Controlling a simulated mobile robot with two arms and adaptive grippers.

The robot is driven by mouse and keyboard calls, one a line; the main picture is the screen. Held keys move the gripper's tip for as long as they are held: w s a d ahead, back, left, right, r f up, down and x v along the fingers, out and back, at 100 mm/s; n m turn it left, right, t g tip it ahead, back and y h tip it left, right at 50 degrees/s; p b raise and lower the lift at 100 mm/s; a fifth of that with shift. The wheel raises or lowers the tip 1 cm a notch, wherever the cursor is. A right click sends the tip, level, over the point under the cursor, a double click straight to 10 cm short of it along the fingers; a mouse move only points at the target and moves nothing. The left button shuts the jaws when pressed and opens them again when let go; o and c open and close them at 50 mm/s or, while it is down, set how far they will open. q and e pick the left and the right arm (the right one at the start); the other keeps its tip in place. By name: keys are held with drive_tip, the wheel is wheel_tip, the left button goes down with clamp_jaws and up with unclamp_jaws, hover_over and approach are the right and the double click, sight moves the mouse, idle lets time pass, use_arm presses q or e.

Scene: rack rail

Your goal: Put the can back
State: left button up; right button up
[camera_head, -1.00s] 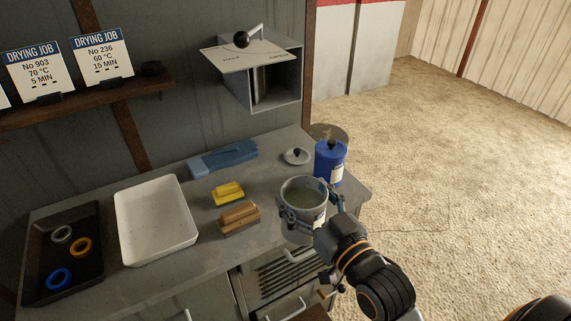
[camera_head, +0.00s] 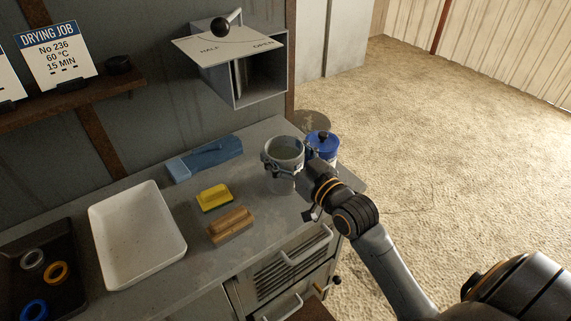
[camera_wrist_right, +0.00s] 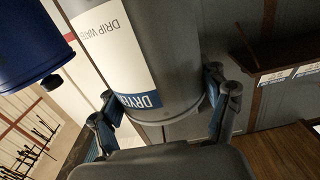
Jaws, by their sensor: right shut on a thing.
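The grey open-topped can (camera_head: 281,182) is at the back right of the counter in the head view, upright, with liquid or a dull grey inside. My right gripper (camera_head: 287,163) is shut around its upper part, one finger on each side. In the right wrist view the can (camera_wrist_right: 170,50) fills the middle, with a white and blue label reading "DRIP WATER", between the fingers of the gripper (camera_wrist_right: 160,108). Whether its base touches the counter is hard to tell. My left gripper is not in view.
A blue lidded canister (camera_head: 323,142) stands close behind and right of the can. A yellow sponge (camera_head: 214,197), a wooden brush (camera_head: 231,224), a blue tool (camera_head: 205,159) and a white tray (camera_head: 137,235) lie left on the counter (camera_head: 190,288). A lever box (camera_head: 262,82) hangs above.

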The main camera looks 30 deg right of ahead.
sight(281, 150)
drive_tip(key=shift+w+d+f, duration=0.5)
drive_tip(key=shift+w+f, duration=0.2)
drive_tip(key=shift+f, duration=0.2)
drive_tip(key=shift+w+d+f, duration=0.2)
drive_tip(key=shift+w+f, duration=0.25)
drive_tip(key=shift+f, duration=0.05)
wheel_tip(281, 150, down, 3)
drive_tip(key=shift+p, duration=0.3)
drive_tip(key=shift+f, duration=0.15)
drive_tip(key=shift+f, duration=0.2)
drive_tip(key=o, duration=1.8)
